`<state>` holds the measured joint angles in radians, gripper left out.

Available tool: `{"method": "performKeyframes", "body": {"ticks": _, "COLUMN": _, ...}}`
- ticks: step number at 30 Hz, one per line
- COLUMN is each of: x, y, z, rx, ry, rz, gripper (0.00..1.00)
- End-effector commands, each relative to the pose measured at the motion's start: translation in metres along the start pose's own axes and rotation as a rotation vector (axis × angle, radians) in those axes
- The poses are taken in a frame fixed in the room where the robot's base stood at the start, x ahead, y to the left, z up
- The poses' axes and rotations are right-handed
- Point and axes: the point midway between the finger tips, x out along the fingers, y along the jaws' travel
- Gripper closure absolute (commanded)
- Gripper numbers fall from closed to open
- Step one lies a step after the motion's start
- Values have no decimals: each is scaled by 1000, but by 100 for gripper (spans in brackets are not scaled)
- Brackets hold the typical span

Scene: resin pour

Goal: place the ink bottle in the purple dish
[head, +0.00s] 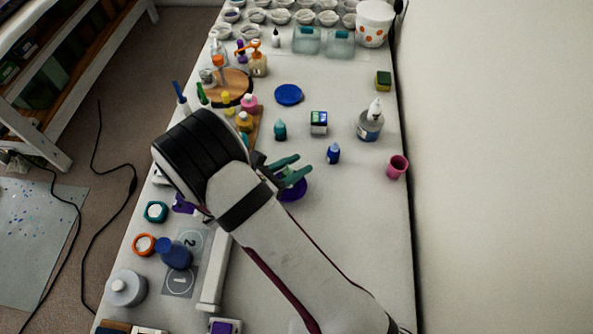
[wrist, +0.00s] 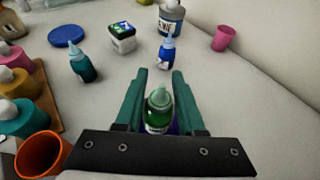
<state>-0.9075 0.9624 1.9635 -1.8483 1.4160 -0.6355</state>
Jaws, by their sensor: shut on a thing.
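My gripper (head: 288,168) has green fingers and shows in the wrist view (wrist: 159,80) shut on a green ink bottle (wrist: 158,108) with a pale green nozzle cap. The bottle is upright between the fingers. In the head view my arm and fingers hide it. The purple dish (head: 294,191) is under the gripper, partly covered by my arm. In the wrist view only a purple sliver of it shows behind the bottle. I cannot tell whether the bottle touches the dish.
A blue bottle (head: 333,154), a teal bottle (head: 280,130) and a small box (head: 319,123) stand just beyond the gripper. A glue bottle (head: 370,124) and a pink cup (head: 397,167) are to the right. An orange cup (wrist: 42,153) is at the wrist view's lower left.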

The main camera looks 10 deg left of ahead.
Motion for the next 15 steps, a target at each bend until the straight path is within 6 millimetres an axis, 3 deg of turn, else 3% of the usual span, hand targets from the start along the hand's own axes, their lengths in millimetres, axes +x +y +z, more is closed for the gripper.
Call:
{"method": "performKeyframes", "body": {"ticks": 4, "x": 10, "y": -1, "z": -25, "rx": -2, "ry": 0, "rz": -1, "gripper": 100}}
{"method": "performKeyframes", "body": {"ticks": 15, "x": 13, "y": -1, "z": -30, "rx": -1, "ry": 0, "rz": -1, "gripper": 100}}
